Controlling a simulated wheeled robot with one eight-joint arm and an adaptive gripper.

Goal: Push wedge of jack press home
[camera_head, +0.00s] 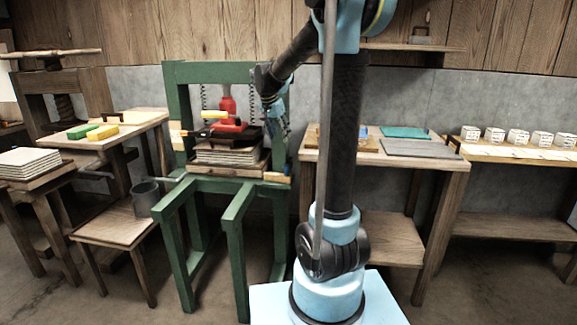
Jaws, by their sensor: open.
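The jack press is a green frame (178,100) left of centre, with a red jack (228,108) standing in it above a stack of pale boards (228,154). A small yellow piece (213,114) shows beside the jack. A yellow-ended wooden piece (277,177) sits at the lower right of the press bed, and a pale block (177,136) is at its left post. I cannot tell for sure which of these is the wedge. My gripper (284,138) hangs pointing down by the right post, apart from the jack. Its fingers are small and partly lost against the frame.
A table with green and yellow blocks (103,132) and a low stool with a grey bucket (145,196) stand left of the press. A bench (440,165) with a grey sheet stands to the right. White labelled cups (518,138) are farther right. Floor shows between the furniture.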

